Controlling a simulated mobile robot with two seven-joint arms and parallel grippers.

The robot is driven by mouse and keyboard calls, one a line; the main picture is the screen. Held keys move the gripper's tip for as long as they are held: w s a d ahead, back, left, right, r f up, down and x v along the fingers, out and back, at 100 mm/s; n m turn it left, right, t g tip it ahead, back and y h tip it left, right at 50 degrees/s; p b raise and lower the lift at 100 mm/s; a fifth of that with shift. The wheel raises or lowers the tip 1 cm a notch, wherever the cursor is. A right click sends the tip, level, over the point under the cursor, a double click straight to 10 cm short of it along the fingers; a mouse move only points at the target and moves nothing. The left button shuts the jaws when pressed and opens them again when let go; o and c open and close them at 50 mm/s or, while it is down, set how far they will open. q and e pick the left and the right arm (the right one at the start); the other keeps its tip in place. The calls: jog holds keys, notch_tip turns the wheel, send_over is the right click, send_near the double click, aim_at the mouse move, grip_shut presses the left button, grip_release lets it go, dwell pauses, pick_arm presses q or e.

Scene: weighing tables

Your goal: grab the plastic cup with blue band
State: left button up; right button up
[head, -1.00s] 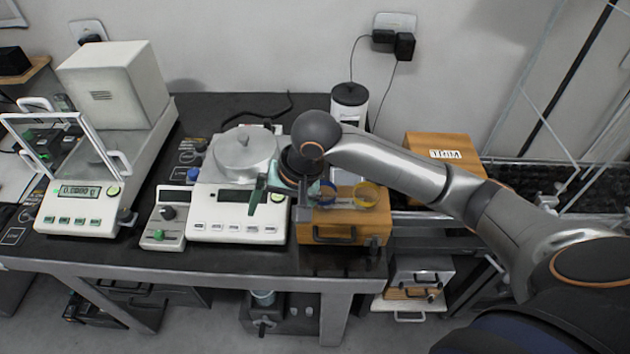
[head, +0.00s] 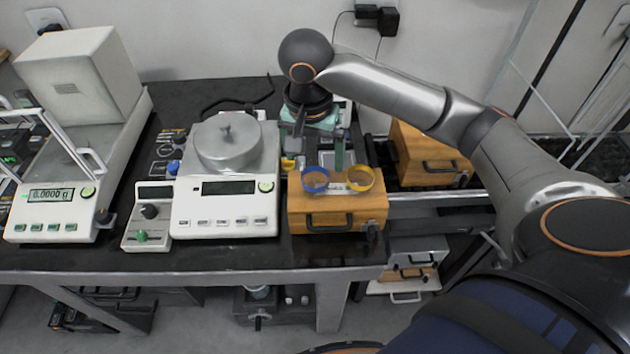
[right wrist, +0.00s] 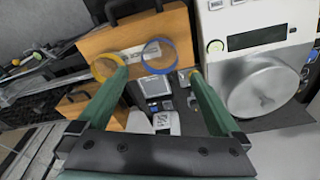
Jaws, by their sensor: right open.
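The clear plastic cup with the blue band (head: 315,181) stands on the front wooden drawer box, left of a like cup with a yellow band (head: 361,179). In the right wrist view the blue-banded cup (right wrist: 158,57) shows between the fingertips, and the yellow-banded cup (right wrist: 107,68) is by the left fingertip. My right gripper (head: 318,145) is open and empty, with green fingers, just behind and above the cups in the head view. It also shows in the right wrist view (right wrist: 158,76). I cannot tell any contact. My left gripper is out of view.
The wooden drawer box (head: 337,205) sits at the table's right end. A white balance with a round metal lid (head: 228,142) stands close on its left. Another wooden box (head: 430,155) is behind right. A glass-doored balance (head: 55,210) is far left.

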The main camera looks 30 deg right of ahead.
aim_at(315, 173)
jog(key=shift+d+f+b, duration=0.15)
jog(key=shift+f+b, duration=0.15)
jog(key=shift+f, duration=2.4)
jog(key=c, duration=1.4)
jog(key=shift+r, duration=0.15)
